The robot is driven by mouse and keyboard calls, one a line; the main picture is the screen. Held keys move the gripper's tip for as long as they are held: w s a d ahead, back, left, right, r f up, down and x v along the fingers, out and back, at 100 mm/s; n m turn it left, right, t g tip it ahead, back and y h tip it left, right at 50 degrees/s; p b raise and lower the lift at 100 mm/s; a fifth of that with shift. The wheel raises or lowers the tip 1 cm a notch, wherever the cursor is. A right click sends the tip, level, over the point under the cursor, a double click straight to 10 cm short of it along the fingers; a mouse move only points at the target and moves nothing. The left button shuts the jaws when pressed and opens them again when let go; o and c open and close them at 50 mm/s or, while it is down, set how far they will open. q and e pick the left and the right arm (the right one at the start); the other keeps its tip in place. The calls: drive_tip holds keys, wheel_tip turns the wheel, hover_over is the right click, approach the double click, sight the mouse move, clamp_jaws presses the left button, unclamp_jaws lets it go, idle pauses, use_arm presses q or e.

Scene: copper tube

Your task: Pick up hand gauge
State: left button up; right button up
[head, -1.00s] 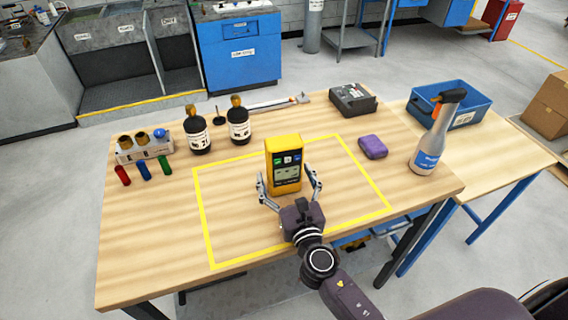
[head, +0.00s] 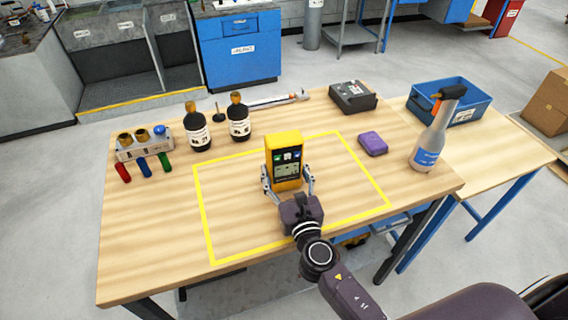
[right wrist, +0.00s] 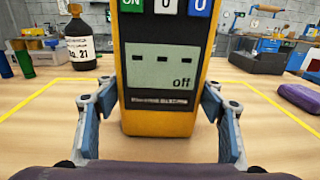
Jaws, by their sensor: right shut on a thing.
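The hand gauge (head: 285,158) is a yellow upright box with a dark front, coloured buttons and a small screen. It stands on the wooden table inside the yellow taped outline. In the right wrist view the gauge (right wrist: 162,75) fills the middle, and its screen reads "off". My right gripper (head: 288,184) is at the gauge's lower part, one finger on each side, shut on it. In the right wrist view the fingers of the right gripper (right wrist: 160,112) flank its base. My left gripper is not in view.
Two dark bottles (head: 197,128) and a holder (head: 145,146) stand at the back left. A purple block (head: 373,143), a spray bottle (head: 432,140) and a black box (head: 353,97) are to the right. The taped area around the gauge is clear.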

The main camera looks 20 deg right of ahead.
sight(287, 169)
drive_tip(key=shift+r, duration=0.2)
drive_tip(key=shift+r+p, duration=0.5)
drive_tip(key=shift+r, duration=0.1)
wheel_tip(287, 169, up, 10)
drive_tip(key=p, duration=0.5)
drive_tip(key=shift+f, duration=0.25)
wheel_tip(287, 169, up, 9)
drive_tip(key=shift+r+p, duration=0.1)
drive_tip(key=shift+p, duration=1.1)
drive_tip(key=shift+p, duration=0.35)
drive_tip(key=shift+f+b, duration=6.15)
drive_tip(key=shift+f, duration=2.35)
